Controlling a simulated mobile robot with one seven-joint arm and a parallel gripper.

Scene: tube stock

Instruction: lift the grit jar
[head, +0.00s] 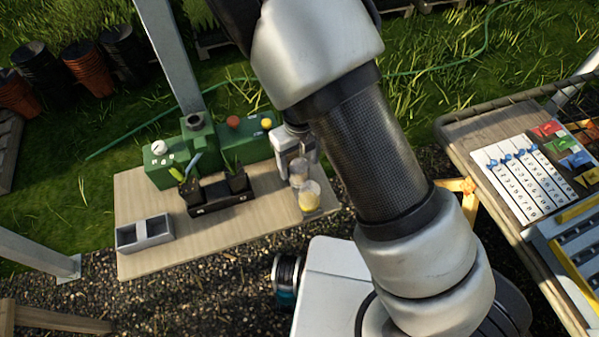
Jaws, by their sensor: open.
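Two clear jars stand near the right end of the wooden table. The front jar (309,197) has pale yellow contents. The rear jar (299,174) looks greyish and is partly covered by my gripper. No label is readable, so I cannot tell for certain which is the grit jar. My gripper (297,165) is open, pointing down at the rear jar, behind the front one. I cannot tell whether its fingers are around the rear jar or just above it, or whether they touch it.
The wooden table (200,235) also bears a green machine (178,158) with knobs, a black tray (218,205) of potted plants and a grey two-part box (144,233). Its front middle is clear. A bench (487,125) with a numbered board (515,185) stands right.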

